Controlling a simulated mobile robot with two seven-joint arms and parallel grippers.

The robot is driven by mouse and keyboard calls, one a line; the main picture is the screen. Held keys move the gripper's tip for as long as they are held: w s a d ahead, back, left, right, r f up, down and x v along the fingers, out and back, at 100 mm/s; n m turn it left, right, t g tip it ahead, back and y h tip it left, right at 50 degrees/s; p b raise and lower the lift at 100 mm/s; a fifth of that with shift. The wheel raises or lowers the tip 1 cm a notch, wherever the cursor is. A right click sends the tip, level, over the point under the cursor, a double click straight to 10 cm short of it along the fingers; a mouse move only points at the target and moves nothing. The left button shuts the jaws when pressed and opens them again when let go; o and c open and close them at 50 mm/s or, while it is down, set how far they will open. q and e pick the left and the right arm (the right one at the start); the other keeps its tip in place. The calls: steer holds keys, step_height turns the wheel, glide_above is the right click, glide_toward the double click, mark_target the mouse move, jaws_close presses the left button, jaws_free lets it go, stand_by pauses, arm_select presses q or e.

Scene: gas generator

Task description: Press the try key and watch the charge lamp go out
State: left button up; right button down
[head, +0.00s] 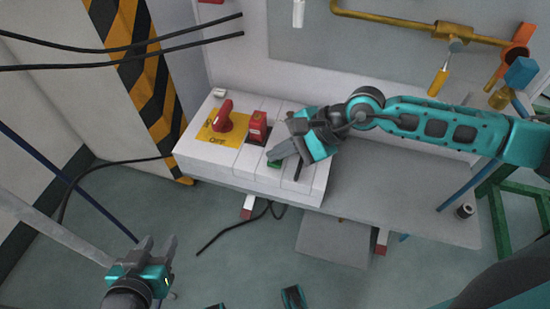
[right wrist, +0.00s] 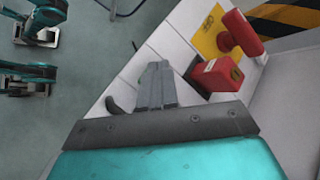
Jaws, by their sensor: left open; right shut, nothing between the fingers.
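A white control box (head: 245,183) stands on a grey bench. On its top sit a yellow plate with a red rotary handle (head: 223,118), a red block switch (head: 257,127) and a small green part (head: 274,164). My right gripper (head: 275,156) is shut and empty, its fingertips over the green part and partly hiding it; I cannot tell whether they touch. In the right wrist view the shut fingers (right wrist: 155,76) point at the box top beside the red switch (right wrist: 214,75). No charge lamp or "try" label can be made out. My left gripper (head: 155,250) is open and empty over the floor.
A brass pipe (head: 390,20) with hanging valves runs along the back wall. A striped post (head: 145,85) and black cables stand left. A dark lever (right wrist: 117,107) sits near the right fingers.

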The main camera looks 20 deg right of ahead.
mark_target(280, 163)
steer(key=shift+s+a+f+b, duration=0.1)
steer(key=shift+s+f+b, duration=0.05)
steer(key=shift+f+b, duration=0.15)
steer(key=shift+s+a+f+b, duration=0.1)
steer(key=shift+f+b, duration=0.05)
steer(key=shift+f, duration=0.2)
stand_by(0.5)
steer(key=shift+s+r+p, duration=0.1)
steer(key=shift+r+p, duration=0.5)
steer(key=shift+r, duration=0.2)
steer(key=shift+d+r, duration=0.1)
steer(key=shift+r, duration=0.05)
steer(key=shift+r+p, duration=1.7)
steer(key=shift+r, duration=0.85)
steer(key=shift+f, duration=0.1)
